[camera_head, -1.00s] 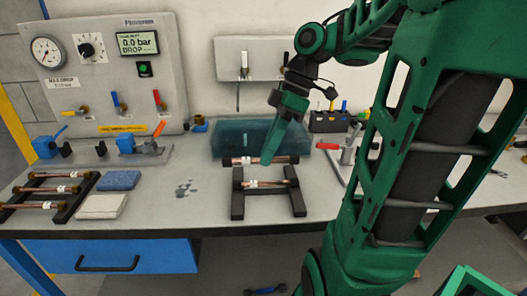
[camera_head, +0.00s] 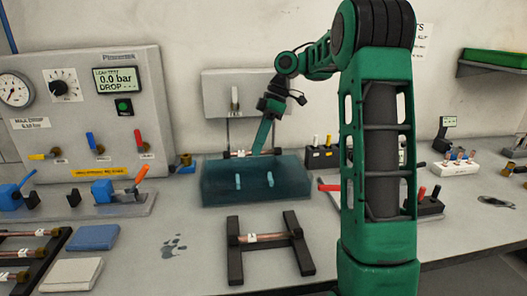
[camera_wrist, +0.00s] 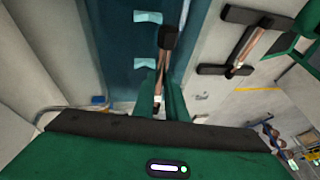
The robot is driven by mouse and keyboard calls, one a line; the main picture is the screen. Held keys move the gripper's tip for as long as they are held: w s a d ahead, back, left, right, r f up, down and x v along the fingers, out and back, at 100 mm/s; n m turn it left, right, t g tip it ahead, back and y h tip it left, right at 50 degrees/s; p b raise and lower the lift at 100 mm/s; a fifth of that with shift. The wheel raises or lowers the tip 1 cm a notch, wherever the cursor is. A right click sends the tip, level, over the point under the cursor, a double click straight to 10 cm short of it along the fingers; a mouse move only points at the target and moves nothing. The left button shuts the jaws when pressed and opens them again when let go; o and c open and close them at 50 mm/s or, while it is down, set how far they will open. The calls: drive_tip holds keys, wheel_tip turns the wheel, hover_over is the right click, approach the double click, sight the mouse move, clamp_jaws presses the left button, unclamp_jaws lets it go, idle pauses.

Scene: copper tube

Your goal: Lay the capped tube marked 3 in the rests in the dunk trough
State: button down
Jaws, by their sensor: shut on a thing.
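The dunk trough (camera_head: 225,192) is a dark teal, see-through tank on the bench, with two light-blue rests, a left rest (camera_head: 238,181) and a right rest (camera_head: 270,179). The rests also show in the wrist view, an upper one (camera_wrist: 148,16) and a lower one (camera_wrist: 147,64). My gripper (camera_head: 255,152) is shut on a copper tube (camera_head: 238,153) with a white label, held above the trough's back edge. In the wrist view my gripper (camera_wrist: 160,98) grips the tube, whose dark cap (camera_wrist: 168,38) shows beside the rests. I cannot read its number.
A black stand (camera_head: 234,262) in front of the trough carries another copper tube (camera_head: 262,238). A rack with several tubes (camera_head: 25,262) is at the left, beside a blue sponge (camera_head: 93,238). A red-handled clamp (camera_head: 330,187) is right of the trough. Bench between is clear.

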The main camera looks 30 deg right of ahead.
drive_tip(key=shift+w+d+f, duration=0.2)
drive_tip(key=shift+w+d, duration=0.45)
drive_tip(key=shift+d, duration=0.05)
drive_tip(key=shift+f, duration=4.7)
drive_tip(key=shift+a+f, duration=0.1)
drive_tip(key=shift+f, duration=0.1)
drive_tip(key=c, duration=1.7)
unclamp_jaws()
